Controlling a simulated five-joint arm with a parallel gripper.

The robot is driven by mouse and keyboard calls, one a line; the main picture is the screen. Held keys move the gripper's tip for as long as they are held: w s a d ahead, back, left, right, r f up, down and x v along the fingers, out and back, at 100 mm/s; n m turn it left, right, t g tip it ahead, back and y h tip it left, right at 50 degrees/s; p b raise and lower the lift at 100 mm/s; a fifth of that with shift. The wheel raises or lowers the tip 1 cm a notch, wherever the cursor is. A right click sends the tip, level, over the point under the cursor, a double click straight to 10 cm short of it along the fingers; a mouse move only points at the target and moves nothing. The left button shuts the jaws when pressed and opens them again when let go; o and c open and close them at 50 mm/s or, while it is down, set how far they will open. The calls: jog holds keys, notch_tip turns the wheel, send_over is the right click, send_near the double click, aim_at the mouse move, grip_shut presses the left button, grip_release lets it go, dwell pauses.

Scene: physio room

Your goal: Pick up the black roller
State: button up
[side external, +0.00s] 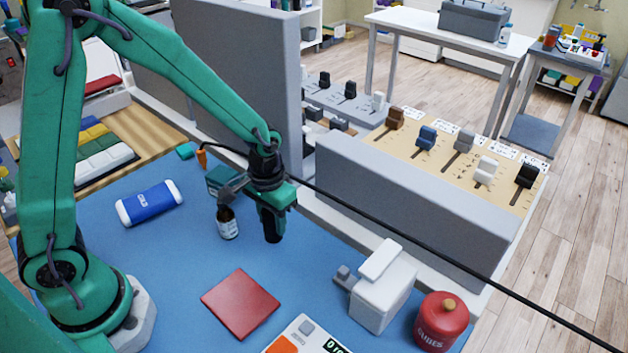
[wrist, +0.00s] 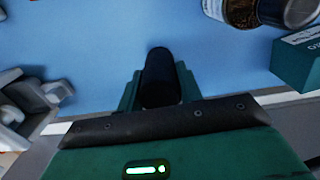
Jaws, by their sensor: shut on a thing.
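The black roller (wrist: 160,78) is a dark, rounded piece between the two green fingers of my gripper (wrist: 158,90) in the wrist view. The fingers are shut on it, one on each side. In the side view my gripper (side external: 273,222) points down over the blue mat (side external: 310,262), and the dark end of the roller (side external: 273,238) shows below the fingers. The fingers hide part of the roller. I cannot tell whether its lower end touches the mat.
A brown bottle (side external: 227,222) and a teal box (side external: 219,178) stand close left of my gripper. A white dispenser (side external: 383,290) and red tin (side external: 441,320) are to the right. A red square (side external: 240,302) lies nearer. A grey panel (side external: 410,215) borders the mat.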

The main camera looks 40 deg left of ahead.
jog(key=shift+r, duration=0.2)
jog(key=shift+r, duration=0.55)
jog(key=r, duration=0.3)
jog(key=shift+s+d, duration=0.15)
jog(key=shift+d, duration=0.05)
jog(key=s+d+r, duration=0.6)
jog(key=s+d, duration=0.1)
jog(key=d, duration=0.1)
jog(key=shift+s+d+r, duration=0.15)
jog(key=shift+s+r, duration=0.1)
